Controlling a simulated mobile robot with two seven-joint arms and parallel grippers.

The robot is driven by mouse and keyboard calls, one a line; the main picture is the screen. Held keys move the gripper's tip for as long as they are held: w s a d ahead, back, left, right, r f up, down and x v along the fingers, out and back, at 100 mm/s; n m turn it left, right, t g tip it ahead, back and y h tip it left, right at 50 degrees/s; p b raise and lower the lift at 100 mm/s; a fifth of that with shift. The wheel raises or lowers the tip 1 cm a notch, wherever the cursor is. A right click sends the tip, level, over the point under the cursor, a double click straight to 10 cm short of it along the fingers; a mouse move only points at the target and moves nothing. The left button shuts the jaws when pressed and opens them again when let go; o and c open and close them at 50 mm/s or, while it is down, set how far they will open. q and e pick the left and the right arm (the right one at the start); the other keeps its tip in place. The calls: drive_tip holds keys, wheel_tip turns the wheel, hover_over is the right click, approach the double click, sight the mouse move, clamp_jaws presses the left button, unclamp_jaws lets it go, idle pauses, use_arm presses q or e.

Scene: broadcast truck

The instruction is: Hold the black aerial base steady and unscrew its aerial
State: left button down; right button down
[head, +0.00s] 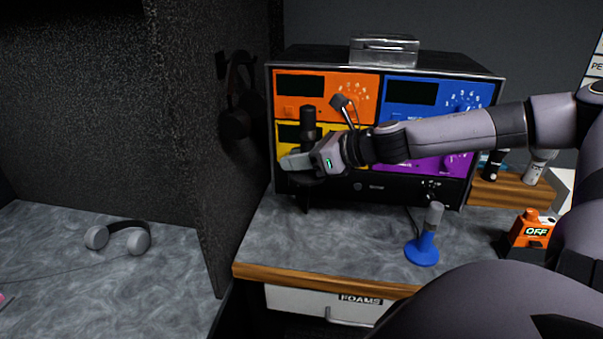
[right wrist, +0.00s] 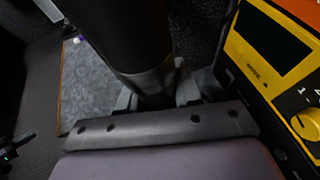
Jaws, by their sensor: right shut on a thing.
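My right gripper (head: 296,162) reaches in from the right, in front of the rack, and is shut on the black aerial base. The upright black aerial (head: 308,118) rises above the fingers. In the right wrist view the aerial (right wrist: 118,35) is a thick black cylinder with a grey collar (right wrist: 152,80) low down, close to the right gripper's fingers (right wrist: 155,100). The fingers hide most of the base, and a dark part shows below them. A dark thing with a green light (right wrist: 12,152), perhaps my left gripper, shows at the left edge of the right wrist view.
A rack with orange, blue, yellow and purple panels (head: 330,83) stands close behind the gripper. A blue base (head: 422,250) with a grey cylinder stands on the counter (head: 350,240). An orange OFF box (head: 530,232) is at right. Headphones (head: 120,238) lie beyond the dark partition.

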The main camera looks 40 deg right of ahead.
drive_tip(key=shift+w+r, duration=0.1)
drive_tip(key=shift+r, duration=0.5)
drive_tip(key=c, duration=1.4)
unclamp_jaws()
drive_tip(key=shift+c, duration=0.2)
clamp_jaws()
drive_tip(key=shift+f, duration=0.1)
